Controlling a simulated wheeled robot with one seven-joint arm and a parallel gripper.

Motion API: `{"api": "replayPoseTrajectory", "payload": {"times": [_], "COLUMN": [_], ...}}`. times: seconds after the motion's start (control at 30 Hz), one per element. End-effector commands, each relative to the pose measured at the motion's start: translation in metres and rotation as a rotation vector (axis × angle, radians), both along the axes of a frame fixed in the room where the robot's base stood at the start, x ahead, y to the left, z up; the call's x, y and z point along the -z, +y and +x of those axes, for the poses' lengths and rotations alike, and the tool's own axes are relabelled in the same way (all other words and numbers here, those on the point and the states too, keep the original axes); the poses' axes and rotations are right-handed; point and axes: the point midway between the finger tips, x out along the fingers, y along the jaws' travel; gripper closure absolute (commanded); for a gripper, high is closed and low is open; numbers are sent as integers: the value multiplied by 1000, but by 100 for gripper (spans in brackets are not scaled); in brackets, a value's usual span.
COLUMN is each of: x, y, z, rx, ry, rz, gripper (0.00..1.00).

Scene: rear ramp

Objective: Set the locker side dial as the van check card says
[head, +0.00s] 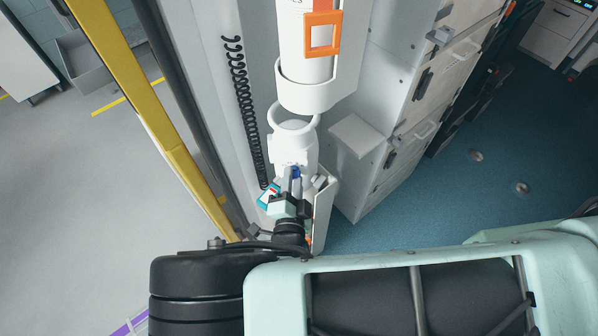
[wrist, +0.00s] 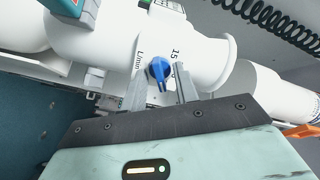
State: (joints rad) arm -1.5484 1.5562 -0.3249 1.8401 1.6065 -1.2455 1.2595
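The dial is a blue knob (wrist: 158,70) on a white cylindrical body (wrist: 100,42), with "L/min" and "15" printed beside it. Its pointed end faces down in the wrist view. In the head view the knob (head: 295,171) is small and partly covered by my fingers. My gripper (wrist: 160,82) is open, with one finger on each side of the knob and gaps showing between. In the head view my gripper (head: 291,180) is at the front of the white body. I cannot make out a readable check card.
A white cylinder with an orange frame (head: 322,33) stands above the dial body. A black coiled cord (head: 243,100) hangs to the left. White drawers (head: 395,130) stand to the right. A yellow post (head: 140,90) is at left. A small teal-and-white item (head: 267,194) sits beside my gripper.

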Motion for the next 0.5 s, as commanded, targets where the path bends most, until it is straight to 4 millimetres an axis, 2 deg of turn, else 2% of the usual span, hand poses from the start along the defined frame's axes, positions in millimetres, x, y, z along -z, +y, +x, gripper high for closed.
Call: {"api": "replayPoseTrajectory", "payload": {"times": [0.27,0.3,0.4,0.5], "x": [0,0,0,0], "y": [0,0,0,0], "z": [2,2,2,2], "rx": [0,0,0,1], "ry": [-1,0,0,0], "rz": [0,0,0,0], "gripper": [70,73,98,98]}}
